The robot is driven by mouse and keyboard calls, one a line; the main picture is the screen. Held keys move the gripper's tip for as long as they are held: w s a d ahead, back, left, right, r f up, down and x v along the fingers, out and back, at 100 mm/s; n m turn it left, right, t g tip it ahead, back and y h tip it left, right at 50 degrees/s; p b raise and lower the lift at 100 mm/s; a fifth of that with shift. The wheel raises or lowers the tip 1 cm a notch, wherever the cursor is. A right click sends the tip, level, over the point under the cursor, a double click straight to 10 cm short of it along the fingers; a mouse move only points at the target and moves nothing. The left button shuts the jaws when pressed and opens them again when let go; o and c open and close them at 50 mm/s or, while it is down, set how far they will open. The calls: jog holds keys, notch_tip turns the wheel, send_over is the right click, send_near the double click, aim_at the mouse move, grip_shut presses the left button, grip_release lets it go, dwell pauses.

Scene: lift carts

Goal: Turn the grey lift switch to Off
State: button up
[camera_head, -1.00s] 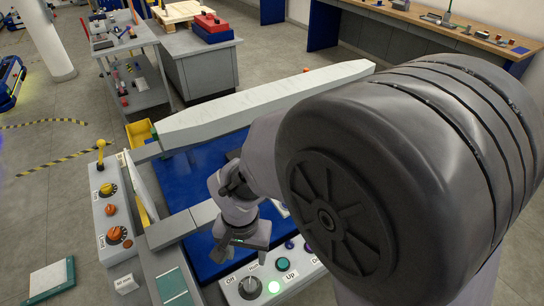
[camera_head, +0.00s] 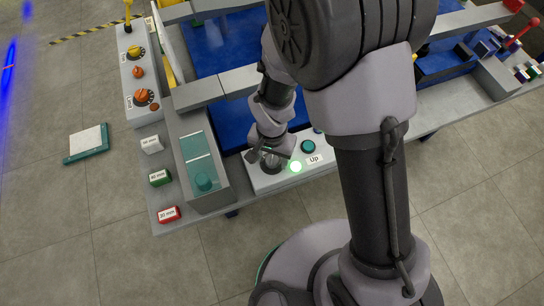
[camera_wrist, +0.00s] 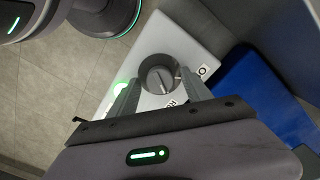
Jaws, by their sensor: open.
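The grey lift switch (camera_wrist: 158,74) is a round dark-grey knob with a raised ridge, on a light-grey control panel (camera_head: 260,182). In the head view the switch (camera_head: 268,166) is mostly hidden under my gripper (camera_head: 268,153). In the wrist view my gripper (camera_wrist: 158,82) is open, its two fingers on either side of the knob; I cannot tell whether they touch it. Small labels sit beside the knob, one partly hidden by a finger and hard to read. A light mark shows near the ridge's right end.
A lit green lamp (camera_head: 295,167) and a teal button (camera_head: 308,146) labelled Up sit right of the switch. A teal-topped grey box (camera_head: 203,165) stands close on the left. Another panel with orange knobs (camera_head: 144,97) lies farther left. The blue lift surface (camera_head: 232,128) is behind.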

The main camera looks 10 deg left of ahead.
jog(key=shift+c, duration=0.4)
grip_shut()
jog(key=shift+n, duration=0.3)
jog(key=n, duration=0.5)
jog(key=shift+r+p, duration=0.1)
jog(key=shift+p, duration=0.25)
jog(key=n+p, duration=0.1)
jog(key=n, duration=0.5)
jog(key=shift+n, duration=0.3)
jog(key=shift+o, duration=0.4)
grip_release()
